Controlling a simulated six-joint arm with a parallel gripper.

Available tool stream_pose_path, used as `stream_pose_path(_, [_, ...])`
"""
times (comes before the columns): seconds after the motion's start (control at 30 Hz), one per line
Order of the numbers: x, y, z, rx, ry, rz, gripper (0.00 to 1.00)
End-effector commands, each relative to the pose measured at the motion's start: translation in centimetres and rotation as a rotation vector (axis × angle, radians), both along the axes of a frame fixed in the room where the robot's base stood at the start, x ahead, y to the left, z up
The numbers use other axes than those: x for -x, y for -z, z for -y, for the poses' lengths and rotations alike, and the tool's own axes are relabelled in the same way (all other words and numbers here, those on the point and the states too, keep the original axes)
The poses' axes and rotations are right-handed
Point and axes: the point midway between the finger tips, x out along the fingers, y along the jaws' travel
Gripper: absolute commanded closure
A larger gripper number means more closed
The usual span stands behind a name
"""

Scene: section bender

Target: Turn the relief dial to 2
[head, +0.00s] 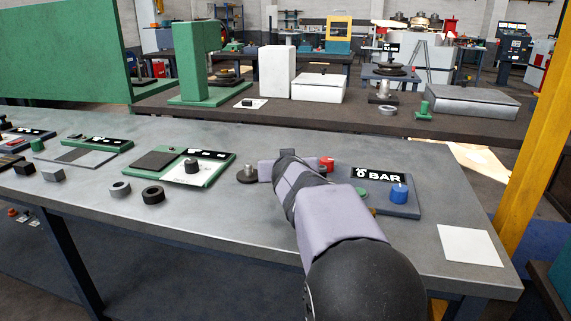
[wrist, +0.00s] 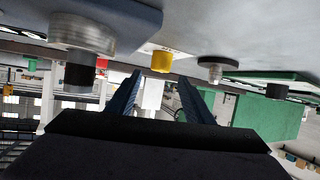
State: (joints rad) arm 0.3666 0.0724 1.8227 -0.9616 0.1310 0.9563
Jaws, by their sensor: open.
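The grey control panel (head: 412,211) marked BAR stands on the right half of the bench, with a blue knob (head: 399,192) and a flat green disc (head: 361,192). I cannot tell which control is the relief dial. My arm crosses the panel's left part and hides it. In the wrist view, my gripper (wrist: 160,78) has its two blue fingers apart and nothing between them. A yellow knob (wrist: 162,61) shows beyond the fingertips, apart from them. A clear round base with a black knob (wrist: 81,72) shows to the left of the fingers.
A red knob (head: 326,163) shows just beyond my arm. A dark-based metal post (head: 248,173) stands left of it. A green tray with a black knob (head: 205,176) and two rings lie further left. A white sheet (head: 470,245) lies at right on clear bench.

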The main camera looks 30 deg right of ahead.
Motion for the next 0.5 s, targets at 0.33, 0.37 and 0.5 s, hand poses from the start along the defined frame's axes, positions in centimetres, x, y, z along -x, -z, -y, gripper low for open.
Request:
stream_pose_path(0.33, [-1.7, -1.9, 0.1, -0.1, 0.095, -0.076, 0.53])
stream_pose_path(0.37, [-1.8, -2.0, 0.1, -0.114, 0.112, -0.088, 0.53])
stream_pose_path(0.5, [-2.5, -2.4, 0.0, -0.172, 0.191, -0.14, 0.53])
